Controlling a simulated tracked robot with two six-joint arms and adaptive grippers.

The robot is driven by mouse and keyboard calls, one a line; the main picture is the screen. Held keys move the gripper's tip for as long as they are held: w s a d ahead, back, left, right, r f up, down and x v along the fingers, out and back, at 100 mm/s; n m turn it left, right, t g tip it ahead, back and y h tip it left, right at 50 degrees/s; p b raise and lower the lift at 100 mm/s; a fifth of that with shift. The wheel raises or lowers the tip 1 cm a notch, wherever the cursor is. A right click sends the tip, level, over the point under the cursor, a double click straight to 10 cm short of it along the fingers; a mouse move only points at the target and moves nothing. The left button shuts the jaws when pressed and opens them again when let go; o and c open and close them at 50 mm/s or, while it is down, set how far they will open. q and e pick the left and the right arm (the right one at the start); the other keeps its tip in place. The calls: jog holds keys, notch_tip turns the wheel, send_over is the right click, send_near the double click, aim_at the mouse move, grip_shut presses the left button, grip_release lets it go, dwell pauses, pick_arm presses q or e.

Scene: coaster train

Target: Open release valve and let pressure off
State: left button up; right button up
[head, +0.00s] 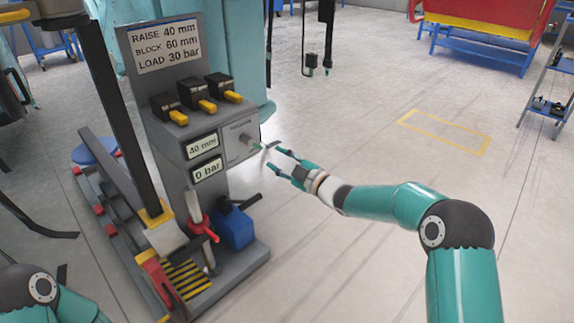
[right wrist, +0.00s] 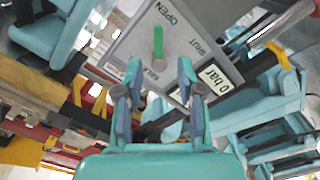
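The release valve (head: 247,139) sits on the right part of the grey console's front panel. In the right wrist view its green lever (right wrist: 158,42) stands out from a plate (right wrist: 140,48) marked OPEN and SHUT; I cannot tell which mark it points to. My right gripper (head: 271,158) is open and empty, just right of the valve, with its fingers pointing at it. In the right wrist view the gripper (right wrist: 159,68) has its fingertips on either side of the lever's line, apart from it. The lower display (head: 207,169) reads 0 bar. My left gripper is out of view.
The upper display (head: 202,147) reads 40 mm. Several yellow-handled levers (head: 207,105) top the console (head: 179,140), under a sign (head: 165,46) reading RAISE 40 mm, BLOCK 60 mm, LOAD 30 bar. A red-handled part (head: 203,228) and blue box (head: 236,228) stand below.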

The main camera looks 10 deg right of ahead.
jog(key=shift+v, duration=1.4)
jog(key=s+f+m+g+h, duration=0.25)
jog(key=s+f, duration=0.35)
jog(key=f, duration=0.3)
jog(key=s+f+m+g+h, duration=0.1)
jog(key=s+f+m+g, duration=0.1)
jog(key=s+f+m, duration=0.5)
jog(key=s+f+m+g+h, duration=0.15)
jog(key=s+f, duration=0.35)
jog(key=f, duration=0.6)
jog(key=s+f+m+g+h, duration=0.1)
jog(key=s+f+m+g, duration=0.3)
jog(key=s, duration=0.8)
jog(key=s+f+m+g+h, duration=0.1)
jog(key=s+f+m+g, duration=0.25)
jog(key=s, duration=0.85)
notch_tip(320, 180, up, 38)
jog(key=p, duration=3.8)
jog(key=shift+w+d+p, duration=0.2)
jog(key=shift+d+p, duration=0.1)
jog(key=shift+d, duration=0.15)
